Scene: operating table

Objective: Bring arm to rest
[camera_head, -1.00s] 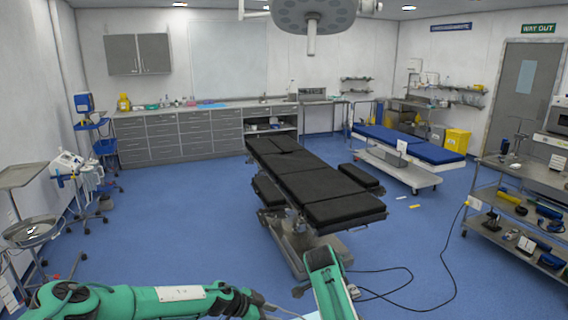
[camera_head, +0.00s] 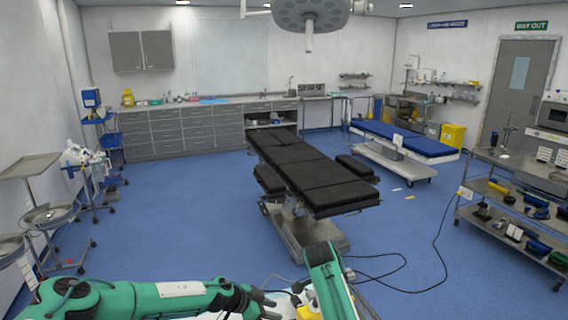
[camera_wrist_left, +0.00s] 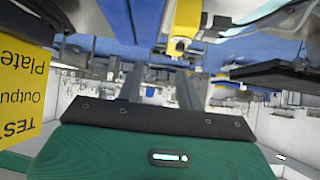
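My left arm (camera_head: 180,297) is green and stretches along the bottom of the head view from the left. Its dark gripper (camera_head: 268,304) points right, near the bottom edge. In the left wrist view the two grey fingers of this gripper (camera_wrist_left: 158,88) stand apart with nothing between them. A green part of my right arm (camera_head: 328,282) rises at the bottom centre of the head view. Its gripper does not show.
A yellow and pale object (camera_head: 305,301) lies between the arms, partly hidden. A yellow "Output Plate" sign (camera_wrist_left: 24,90) is close in the left wrist view. The black operating table (camera_head: 310,175) stands ahead. Blue floor is free left of it.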

